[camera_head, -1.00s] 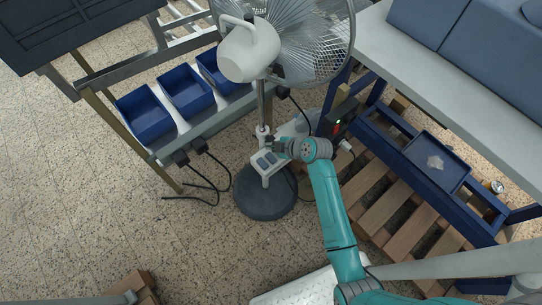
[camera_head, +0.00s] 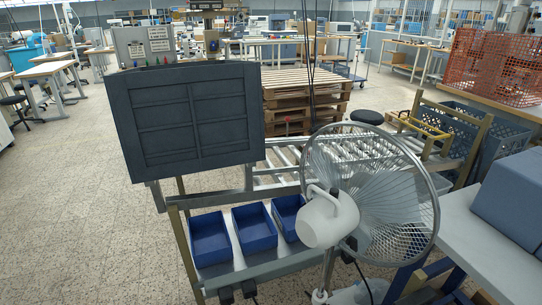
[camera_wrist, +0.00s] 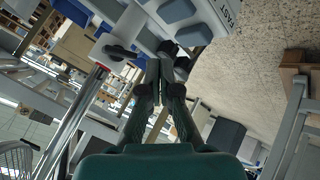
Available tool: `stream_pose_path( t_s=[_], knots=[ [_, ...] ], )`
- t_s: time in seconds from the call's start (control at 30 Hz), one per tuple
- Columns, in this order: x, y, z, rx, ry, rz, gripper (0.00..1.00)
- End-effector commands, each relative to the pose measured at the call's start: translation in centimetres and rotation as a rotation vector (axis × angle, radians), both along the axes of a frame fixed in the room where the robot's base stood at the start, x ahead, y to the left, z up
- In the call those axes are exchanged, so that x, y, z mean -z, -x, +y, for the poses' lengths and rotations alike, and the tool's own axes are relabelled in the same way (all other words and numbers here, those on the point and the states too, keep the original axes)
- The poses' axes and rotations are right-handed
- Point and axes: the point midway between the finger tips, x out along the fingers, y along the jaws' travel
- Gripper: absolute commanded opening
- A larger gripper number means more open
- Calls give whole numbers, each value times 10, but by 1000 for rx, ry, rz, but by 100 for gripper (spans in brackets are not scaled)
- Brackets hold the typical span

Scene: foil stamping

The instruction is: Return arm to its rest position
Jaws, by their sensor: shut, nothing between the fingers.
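My gripper (camera_wrist: 158,82) shows in the wrist view with its two fingers together, shut and empty. Its tips are close to a light grey control box (camera_wrist: 190,25) with darker blue-grey buttons and the word "FAST" on it. I cannot tell whether the tips touch the box. In the head view my arm and gripper are out of sight. The pedestal fan (camera_head: 370,200) stands at the right of the head view, with a white rounded motor housing (camera_head: 327,217) and a wire cage.
A dark panel (camera_head: 190,120) stands at left, behind blue bins (camera_head: 210,238) on a metal rack. A grey bench (camera_head: 490,250) with a blue block (camera_head: 510,205) is at right. Stacked pallets (camera_head: 305,100) stand behind. Speckled floor (camera_head: 90,200) is open at left.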

Motion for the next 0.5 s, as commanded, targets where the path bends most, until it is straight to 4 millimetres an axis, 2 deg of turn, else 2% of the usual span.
stream_pose_path(
  t_s=[0.03,0.2,0.33,0.5],
  knots=[
    [8,19,3,40,-13,9,0],
    [18,76,3,206,-67,0,0],
    [17,119,3,322,-112,-16,0],
    [5,174,2,458,-180,-53,0]
  ],
)
